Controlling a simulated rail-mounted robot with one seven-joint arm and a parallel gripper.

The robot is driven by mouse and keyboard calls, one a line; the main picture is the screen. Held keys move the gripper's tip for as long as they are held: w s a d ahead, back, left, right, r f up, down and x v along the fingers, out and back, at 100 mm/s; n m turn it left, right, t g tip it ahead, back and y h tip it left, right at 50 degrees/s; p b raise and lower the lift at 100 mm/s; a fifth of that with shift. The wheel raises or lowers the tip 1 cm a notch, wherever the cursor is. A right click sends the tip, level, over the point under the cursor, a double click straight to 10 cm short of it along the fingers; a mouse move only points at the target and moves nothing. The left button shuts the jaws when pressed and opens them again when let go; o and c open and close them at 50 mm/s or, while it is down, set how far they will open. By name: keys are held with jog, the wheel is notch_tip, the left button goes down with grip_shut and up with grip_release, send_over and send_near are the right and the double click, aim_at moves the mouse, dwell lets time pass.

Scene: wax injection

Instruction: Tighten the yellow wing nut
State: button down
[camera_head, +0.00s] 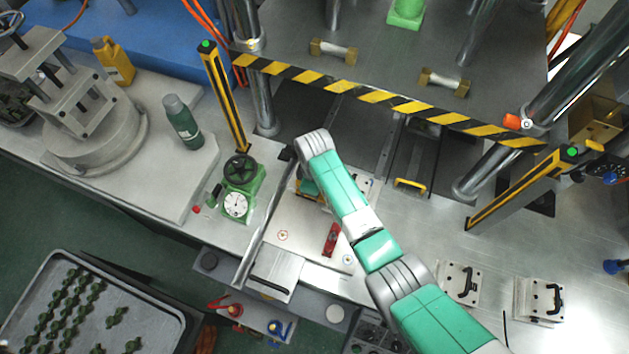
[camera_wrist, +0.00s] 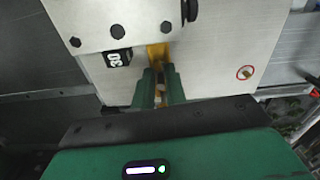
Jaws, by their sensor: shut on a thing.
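The yellow wing nut (camera_wrist: 158,50) shows in the wrist view against a pale metal plate, at and between the tips of my gripper's green fingers. My gripper (camera_wrist: 160,72) is shut on it, and the fingers cover its lower part. In the head view my arm bends down over the metal plate at the press front, and its links hide most of my gripper and the nut. I cannot tell how far the nut is turned.
A black label marked 30 (camera_wrist: 118,58) and a block with dark bolts (camera_wrist: 120,18) sit close to the fingers. A red tool (camera_head: 332,240) lies on the plate. A green gauge (camera_head: 238,200) stands left of my arm. A striped press edge (camera_head: 375,97) crosses behind.

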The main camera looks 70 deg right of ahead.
jog(key=m+p, duration=0.2)
jog(key=m, duration=0.4)
jog(key=shift+a+r, duration=0.1)
jog(key=shift+a, duration=0.05)
jog(key=m, duration=0.4)
jog(key=shift+w, duration=0.1)
jog(key=m, duration=0.3)
jog(key=shift+m+p, duration=0.3)
jog(key=shift+p, duration=0.1)
jog(key=m, duration=0.6)
jog(key=shift+w, duration=0.15)
jog(key=m, duration=0.5)
jog(key=shift+m, duration=0.4)
dwell(0.4)
jog(key=c, duration=1.5)
grip_release()
